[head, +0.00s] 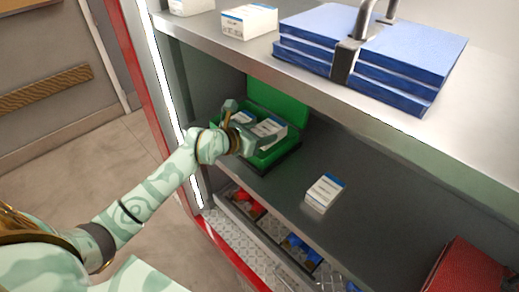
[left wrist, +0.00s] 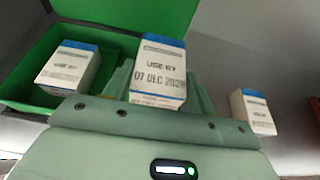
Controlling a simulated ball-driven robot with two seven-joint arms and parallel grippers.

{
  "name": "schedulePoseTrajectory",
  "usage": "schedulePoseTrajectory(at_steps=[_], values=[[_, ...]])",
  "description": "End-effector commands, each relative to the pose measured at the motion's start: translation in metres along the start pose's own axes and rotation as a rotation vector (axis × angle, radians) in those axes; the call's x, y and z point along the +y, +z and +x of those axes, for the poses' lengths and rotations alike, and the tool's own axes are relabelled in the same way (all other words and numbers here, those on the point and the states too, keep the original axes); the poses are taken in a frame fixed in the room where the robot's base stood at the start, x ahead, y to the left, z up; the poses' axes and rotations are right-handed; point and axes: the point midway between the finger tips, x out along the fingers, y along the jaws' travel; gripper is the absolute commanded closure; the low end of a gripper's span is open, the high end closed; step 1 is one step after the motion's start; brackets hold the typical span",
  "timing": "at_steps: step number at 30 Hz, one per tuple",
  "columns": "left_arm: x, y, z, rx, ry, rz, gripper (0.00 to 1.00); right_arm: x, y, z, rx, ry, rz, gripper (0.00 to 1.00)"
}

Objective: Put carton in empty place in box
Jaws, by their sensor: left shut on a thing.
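My left gripper (head: 256,133) is shut on a white carton with a blue top edge (head: 271,126), at the right part of the open green box (head: 278,97). In the left wrist view the held carton (left wrist: 160,68) is upright between the fingers, its face reading "USE BY 07 DEC 2028". I cannot tell whether it touches the box floor. Another carton (left wrist: 68,67) sits in the green box (left wrist: 22,72) to its left; it also shows in the head view (head: 240,117). A further carton (head: 325,191) stands on the shelf, apart from the box. My right gripper is not in view.
The box stands on a dark shelf (head: 375,215) under an upper shelf (head: 230,53) bearing blue stacks (head: 410,58) and a white carton (head: 249,21). Below are bins with red and blue items (head: 298,247). A red bag (head: 468,268) is at lower right.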

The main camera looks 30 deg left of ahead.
Motion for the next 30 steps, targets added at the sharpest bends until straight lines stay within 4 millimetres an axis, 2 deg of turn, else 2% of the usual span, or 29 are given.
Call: schedulePoseTrajectory(at_steps=[3,9,15,26,27,28,30], values=[[0.011,-0.010,0.014,-0.001,0.002,0.001,0.68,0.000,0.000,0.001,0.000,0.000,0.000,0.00],[0.020,-0.020,0.027,-0.001,0.002,0.001,0.68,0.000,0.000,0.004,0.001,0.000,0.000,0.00],[0.019,-0.046,0.038,-0.001,0.001,0.002,0.68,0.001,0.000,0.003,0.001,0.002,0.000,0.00],[0.019,-0.050,0.040,-0.002,0.000,0.002,0.68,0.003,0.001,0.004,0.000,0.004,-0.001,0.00],[0.019,-0.051,0.040,-0.002,0.000,0.001,0.41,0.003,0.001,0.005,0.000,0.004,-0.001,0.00],[0.019,-0.051,0.040,-0.002,0.000,0.002,0.35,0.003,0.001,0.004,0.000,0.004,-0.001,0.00],[0.019,-0.051,0.040,-0.002,0.000,0.002,0.35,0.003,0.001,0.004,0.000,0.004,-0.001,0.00]])
